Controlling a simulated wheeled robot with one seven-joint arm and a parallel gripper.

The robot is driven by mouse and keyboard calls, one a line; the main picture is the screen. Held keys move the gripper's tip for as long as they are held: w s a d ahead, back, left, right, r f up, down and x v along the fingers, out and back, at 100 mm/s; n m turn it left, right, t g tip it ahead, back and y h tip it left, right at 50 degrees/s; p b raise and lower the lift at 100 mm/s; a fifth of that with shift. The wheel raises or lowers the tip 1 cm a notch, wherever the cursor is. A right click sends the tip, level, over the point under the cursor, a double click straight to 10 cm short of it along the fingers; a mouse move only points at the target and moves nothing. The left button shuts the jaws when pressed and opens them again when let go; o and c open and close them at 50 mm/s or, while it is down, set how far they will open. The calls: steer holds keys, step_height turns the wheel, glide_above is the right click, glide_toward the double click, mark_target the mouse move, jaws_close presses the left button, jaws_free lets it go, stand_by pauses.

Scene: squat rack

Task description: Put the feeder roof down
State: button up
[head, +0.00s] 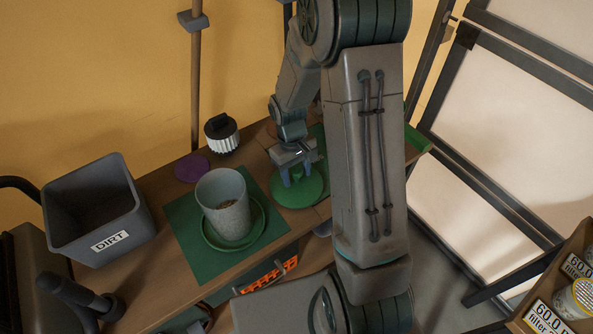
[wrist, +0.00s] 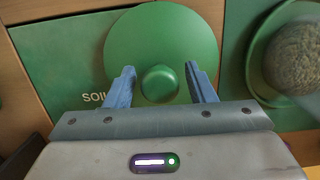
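The feeder roof, which I take to be the green round lid with a knob (head: 296,194), appears to lie flat on the bench, over a green mat marked "SOIL…" in the wrist view (wrist: 130,42). My gripper (head: 297,174) is directly above it, pointing down. In the wrist view, the blue fingers of my gripper (wrist: 161,82) stand apart on either side of the round green knob, with a visible gap on both sides. Nothing is gripped. My arm hides part of the bench to the right of the roof.
A speckled grey pot (head: 226,212) stands on a green saucer on a green mat (head: 185,222), left of the roof. A grey bin marked DIRT (head: 80,228) is at the far left. A ribbed black-and-white object (head: 222,136) and a purple disc (head: 190,168) are near the wall.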

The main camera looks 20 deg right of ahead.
steer(key=shift+r, duration=0.15)
step_height(320, 180, up, 11)
steer(key=w, duration=0.2)
steer(key=s+r+m+t, duration=0.1)
steer(key=s+r, duration=0.3)
steer(key=s, duration=0.4)
steer(key=s+r+m+t, duration=0.2)
steer(key=s+r, duration=0.3)
steer(key=s, duration=0.3)
steer(key=shift+s+a+r+m+t+y, duration=0.25)
steer(key=shift+a+r+m+t+y, duration=0.05)
steer(key=shift+t, duration=0.6)
